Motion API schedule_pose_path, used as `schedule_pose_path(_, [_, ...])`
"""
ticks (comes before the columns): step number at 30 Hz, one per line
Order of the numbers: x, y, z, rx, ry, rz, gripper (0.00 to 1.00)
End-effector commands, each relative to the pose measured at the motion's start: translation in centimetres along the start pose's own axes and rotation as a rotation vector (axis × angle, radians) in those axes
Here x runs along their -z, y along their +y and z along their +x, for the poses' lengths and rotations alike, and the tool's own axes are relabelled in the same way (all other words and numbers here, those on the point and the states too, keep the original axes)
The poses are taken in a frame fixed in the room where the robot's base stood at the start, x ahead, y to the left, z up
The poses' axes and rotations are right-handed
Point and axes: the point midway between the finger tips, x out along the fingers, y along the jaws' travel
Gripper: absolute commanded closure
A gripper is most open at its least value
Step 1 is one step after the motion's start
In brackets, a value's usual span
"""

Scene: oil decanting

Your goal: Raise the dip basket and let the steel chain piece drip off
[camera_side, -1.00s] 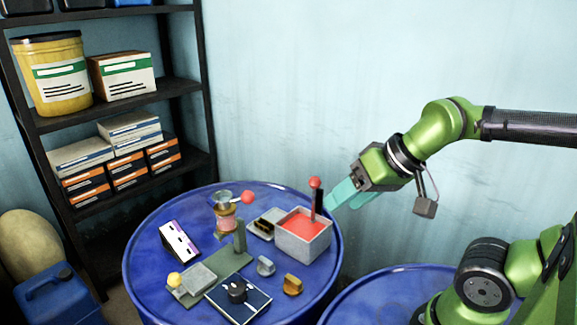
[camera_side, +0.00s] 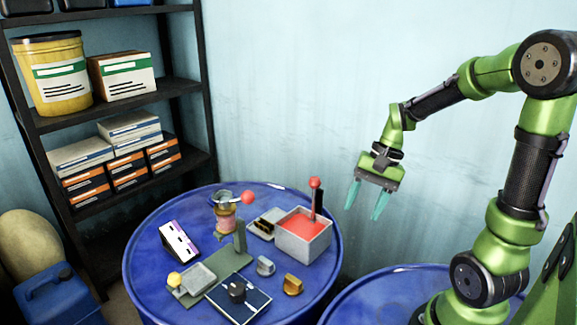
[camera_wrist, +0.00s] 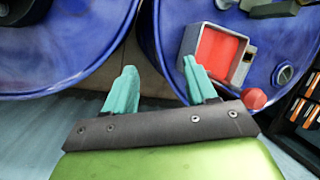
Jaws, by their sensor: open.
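The dip tank (camera_side: 305,243) is a grey box filled with red liquid, on the right side of the blue drum top. A black post with a red ball knob (camera_side: 315,183) stands at its back edge. I cannot make out the basket or the steel chain piece; the red liquid may hide them. My gripper (camera_side: 367,203) has teal fingers, spread apart and empty, in the air to the right of the tank.
On the drum top (camera_side: 160,270) are a green stand (camera_side: 240,250) with a red-knobbed lever, a dark panel with a knob (camera_side: 238,297), a purple-white block (camera_side: 179,241), a small tray (camera_side: 263,224) and small metal pieces (camera_side: 292,285). A shelf stands behind left.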

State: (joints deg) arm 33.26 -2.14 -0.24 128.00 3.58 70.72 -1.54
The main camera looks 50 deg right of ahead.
Motion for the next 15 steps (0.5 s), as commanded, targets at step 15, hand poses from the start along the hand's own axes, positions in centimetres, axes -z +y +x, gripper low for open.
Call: schedule_pose_path(15, [12.2,4.5,0.8,0.418,-0.932,0.952,0.44])
